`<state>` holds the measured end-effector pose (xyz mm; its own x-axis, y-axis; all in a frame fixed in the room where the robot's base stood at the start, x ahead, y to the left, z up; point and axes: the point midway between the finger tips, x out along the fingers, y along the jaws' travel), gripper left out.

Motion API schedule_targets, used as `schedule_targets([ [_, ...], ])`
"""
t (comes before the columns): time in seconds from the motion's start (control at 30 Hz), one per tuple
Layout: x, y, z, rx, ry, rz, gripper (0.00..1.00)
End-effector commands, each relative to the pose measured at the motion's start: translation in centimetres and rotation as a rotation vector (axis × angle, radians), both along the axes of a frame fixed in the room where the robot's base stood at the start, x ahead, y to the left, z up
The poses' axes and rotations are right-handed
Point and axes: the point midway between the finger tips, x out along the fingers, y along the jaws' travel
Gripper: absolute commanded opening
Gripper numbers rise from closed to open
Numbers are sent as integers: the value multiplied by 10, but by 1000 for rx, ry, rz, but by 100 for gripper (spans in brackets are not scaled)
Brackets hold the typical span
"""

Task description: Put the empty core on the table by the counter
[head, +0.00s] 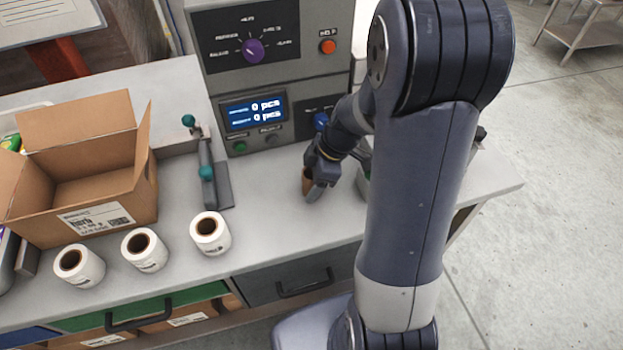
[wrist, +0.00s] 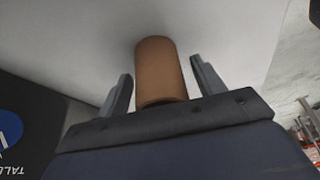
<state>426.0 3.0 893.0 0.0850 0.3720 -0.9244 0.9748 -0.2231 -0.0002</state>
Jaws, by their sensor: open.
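The empty core (head: 308,181) is a plain brown cardboard tube on the grey worktop, in front of the counter machine (head: 272,70). In the wrist view the core (wrist: 160,70) stands between my two fingers, with a gap visible on each side. My gripper (head: 316,188) is open around it; in the wrist view the fingers (wrist: 165,85) flank the tube without visibly closing on it. My gripper partly hides the core in the head view.
White label rolls (head: 210,233) stand along the worktop's front edge. An open cardboard box (head: 85,190) is at the left, and a teal-knobbed tool (head: 212,175) stands between box and counter. A drawer (head: 300,280) is below. Bare worktop lies around the core.

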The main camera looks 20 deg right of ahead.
Motion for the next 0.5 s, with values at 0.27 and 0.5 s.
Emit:
schedule_targets([
  [0.27, 0, -1, 7, -1, -3, -1, 65],
  [0.5, -3, -20, 50, -3, -7, -4, 65],
])
